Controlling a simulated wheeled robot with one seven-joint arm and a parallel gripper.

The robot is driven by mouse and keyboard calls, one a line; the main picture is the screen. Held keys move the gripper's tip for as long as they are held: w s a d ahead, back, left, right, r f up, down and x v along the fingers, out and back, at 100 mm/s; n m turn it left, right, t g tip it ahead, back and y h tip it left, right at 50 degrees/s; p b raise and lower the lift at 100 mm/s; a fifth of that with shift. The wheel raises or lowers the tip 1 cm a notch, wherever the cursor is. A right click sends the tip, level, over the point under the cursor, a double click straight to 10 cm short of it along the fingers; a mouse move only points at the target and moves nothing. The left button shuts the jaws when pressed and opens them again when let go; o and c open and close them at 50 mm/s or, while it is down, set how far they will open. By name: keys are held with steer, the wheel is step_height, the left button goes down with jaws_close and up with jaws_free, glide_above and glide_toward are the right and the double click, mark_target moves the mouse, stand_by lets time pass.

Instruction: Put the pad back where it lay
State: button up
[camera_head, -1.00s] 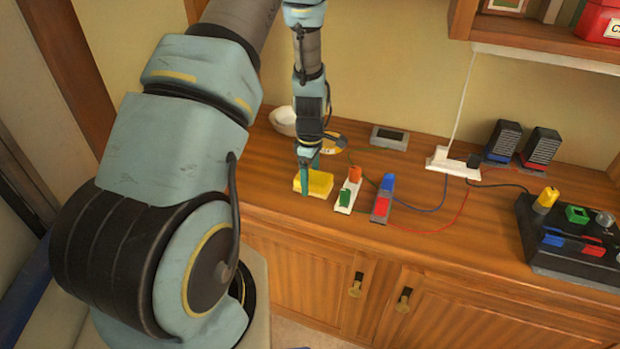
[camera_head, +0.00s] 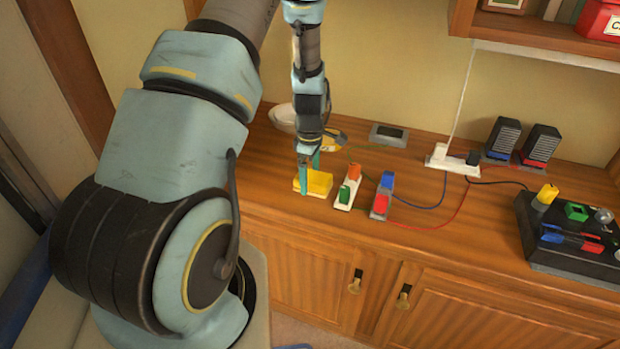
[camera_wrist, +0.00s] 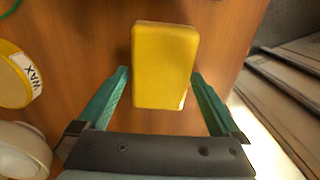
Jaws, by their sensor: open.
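The yellow pad (camera_head: 319,183) lies flat on the wooden counter, left of the white block with switches. My gripper (camera_head: 309,178) is just above it, pointing down. In the wrist view the pad (camera_wrist: 165,65) lies ahead of and between the two teal fingers, with a gap on each side. My gripper (camera_wrist: 160,82) is open and holds nothing. The pad's near end reaches between the fingertips.
A yellow tin (camera_wrist: 15,75) marked WAX and a white bowl (camera_head: 284,118) are behind. The counter's front edge is near.

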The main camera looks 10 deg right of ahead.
mark_target(310, 175)
step_height(310, 175, up, 11)
steer(key=b, duration=0.3)
steer(key=s+a+r+m, duration=0.3)
steer(key=s+a+m, duration=0.3)
steer(key=s+a, duration=0.1)
steer(key=s+a+r+m+t, duration=0.1)
steer(key=s+a+r+m, duration=0.3)
steer(key=s+a+m, duration=0.3)
steer(key=shift+s+a+r+t, duration=0.2)
steer(key=shift+s+a+t, duration=0.1)
steer(key=shift+a, duration=0.45)
